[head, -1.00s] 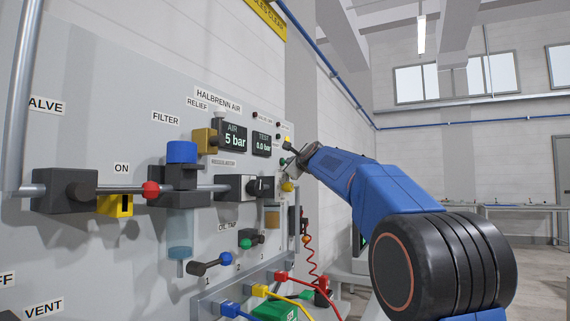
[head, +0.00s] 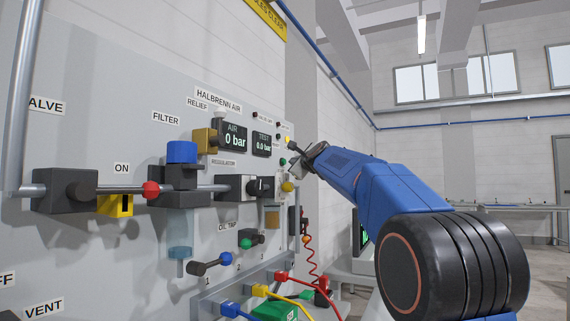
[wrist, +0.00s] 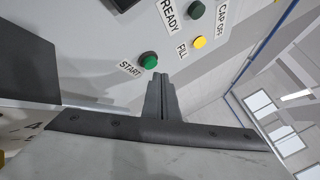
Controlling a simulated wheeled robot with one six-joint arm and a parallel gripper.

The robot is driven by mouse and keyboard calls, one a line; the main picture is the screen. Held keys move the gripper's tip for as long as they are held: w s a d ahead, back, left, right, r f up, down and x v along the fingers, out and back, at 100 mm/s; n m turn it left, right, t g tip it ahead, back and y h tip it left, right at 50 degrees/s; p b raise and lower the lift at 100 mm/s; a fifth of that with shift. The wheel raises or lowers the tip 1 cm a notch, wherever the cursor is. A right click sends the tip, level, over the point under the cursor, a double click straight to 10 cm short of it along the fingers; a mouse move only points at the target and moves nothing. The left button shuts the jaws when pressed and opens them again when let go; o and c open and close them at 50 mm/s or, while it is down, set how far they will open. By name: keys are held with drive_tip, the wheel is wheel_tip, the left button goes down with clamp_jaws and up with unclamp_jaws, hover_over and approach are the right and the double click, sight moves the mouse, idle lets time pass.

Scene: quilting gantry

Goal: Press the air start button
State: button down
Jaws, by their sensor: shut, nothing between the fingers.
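The green button labelled START (wrist: 148,61) is on the grey panel in the wrist view. It also shows as a small green dot in the head view (head: 283,162). My gripper (wrist: 161,76) is shut and empty, its tips just right of and below the button in the wrist view. The tips look apart from the button, but the exact gap is hard to tell. In the head view my gripper (head: 294,148) is at the panel's right edge. The AIR display (head: 234,139) reads 0 bar.
Near START are a yellow FILL button (wrist: 199,42) and a dark green lamp or button (wrist: 197,9). The TEST display (head: 262,144) reads 0.0 bar. Open room lies right of the panel.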

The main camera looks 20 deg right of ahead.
drive_tip(key=s+d, duration=0.1)
drive_tip(key=s, duration=0.1)
drive_tip(key=s+d, duration=0.2)
idle(0.5)
idle(0.8)
